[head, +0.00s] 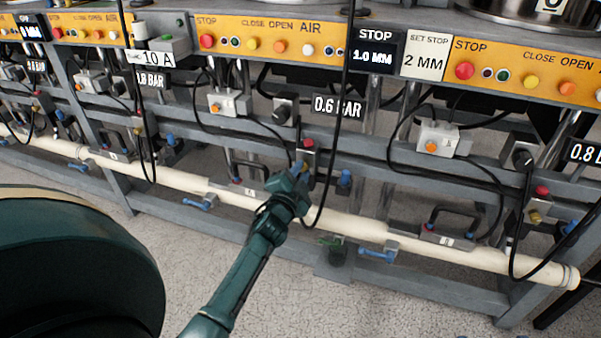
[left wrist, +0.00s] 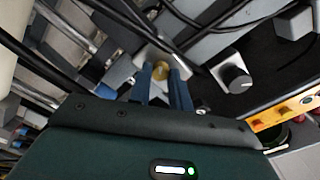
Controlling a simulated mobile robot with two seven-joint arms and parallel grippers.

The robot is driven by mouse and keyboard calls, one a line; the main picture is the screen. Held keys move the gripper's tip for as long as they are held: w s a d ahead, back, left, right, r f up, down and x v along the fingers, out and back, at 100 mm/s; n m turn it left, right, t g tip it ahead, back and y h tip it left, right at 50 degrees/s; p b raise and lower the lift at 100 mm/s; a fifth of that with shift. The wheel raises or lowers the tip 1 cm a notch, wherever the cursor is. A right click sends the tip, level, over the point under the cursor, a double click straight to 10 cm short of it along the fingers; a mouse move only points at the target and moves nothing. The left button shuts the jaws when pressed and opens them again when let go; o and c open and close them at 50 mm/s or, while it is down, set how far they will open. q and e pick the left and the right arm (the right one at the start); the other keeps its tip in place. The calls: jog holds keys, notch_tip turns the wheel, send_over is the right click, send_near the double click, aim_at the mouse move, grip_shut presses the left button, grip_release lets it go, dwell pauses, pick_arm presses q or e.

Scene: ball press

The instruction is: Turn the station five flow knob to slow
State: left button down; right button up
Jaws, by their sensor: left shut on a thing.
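My left gripper (head: 300,173) is at the lower rail in the middle of the head view, under the 0.6 BAR sign. In the left wrist view its two blue fingers (left wrist: 162,78) stand on either side of a small brass knob (left wrist: 161,68) and are shut on it. The knob's turn position cannot be told, and no slow mark is readable. A red button (head: 308,143) sits just above the fingertips. The station number plate (head: 236,181) to the left is too small to read. My right gripper is not in view.
A black dial knob (left wrist: 232,75) is beside the fingers in the wrist view. Black hoses hang close to my gripper. A cream pipe (head: 345,223) runs below. The floor in front is clear.

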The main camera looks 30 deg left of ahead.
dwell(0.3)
pick_arm(q)
jog(key=c, duration=1.3)
grip_release()
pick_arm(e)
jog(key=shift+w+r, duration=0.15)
